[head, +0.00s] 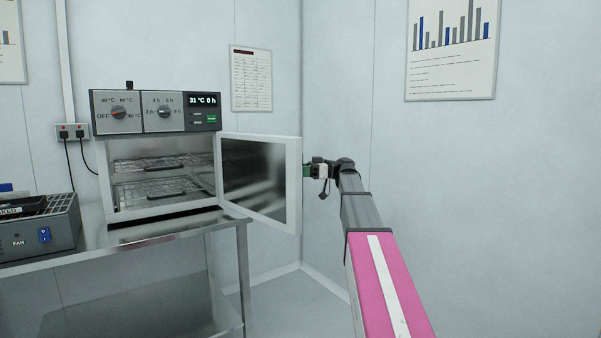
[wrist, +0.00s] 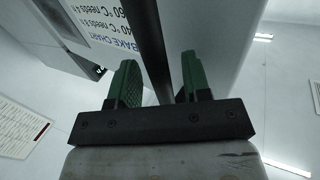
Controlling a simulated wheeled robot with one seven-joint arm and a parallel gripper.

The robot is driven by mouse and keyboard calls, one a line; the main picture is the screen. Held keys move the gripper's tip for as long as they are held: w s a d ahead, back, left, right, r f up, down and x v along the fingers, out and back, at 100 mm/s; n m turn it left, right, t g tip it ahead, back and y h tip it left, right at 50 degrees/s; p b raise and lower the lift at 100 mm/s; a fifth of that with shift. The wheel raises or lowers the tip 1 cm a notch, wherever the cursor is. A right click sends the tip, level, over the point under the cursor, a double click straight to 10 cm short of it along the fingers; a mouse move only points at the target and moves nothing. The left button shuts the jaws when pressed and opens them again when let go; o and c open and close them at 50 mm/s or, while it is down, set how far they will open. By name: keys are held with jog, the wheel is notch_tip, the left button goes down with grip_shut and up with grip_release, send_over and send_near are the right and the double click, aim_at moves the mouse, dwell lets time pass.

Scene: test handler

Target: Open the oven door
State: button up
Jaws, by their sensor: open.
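The oven (head: 155,125) stands on a steel table, its chamber in view with wire racks (head: 160,178) inside. The oven door (head: 260,180), a white frame around dark glass, is swung wide open toward the right. My gripper (head: 307,171) is at the right edge of the door, partly hidden behind it. In the wrist view, the green fingers of my gripper (wrist: 158,62) are apart, with a dark bar (wrist: 150,40) running between them. The bar looks like the door handle. Whether either finger touches it I cannot tell.
The steel table (head: 190,225) runs along the left. A grey fan unit (head: 45,235) with a blue switch sits at its left end. Walls (head: 340,60) meet in a corner behind the door. Floor (head: 300,290) right of the table is clear.

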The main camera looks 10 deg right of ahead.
jog(key=shift+d, duration=0.1)
jog(key=d, duration=1)
jog(key=shift+w+d, duration=0.15)
jog(key=shift+d, duration=0.2)
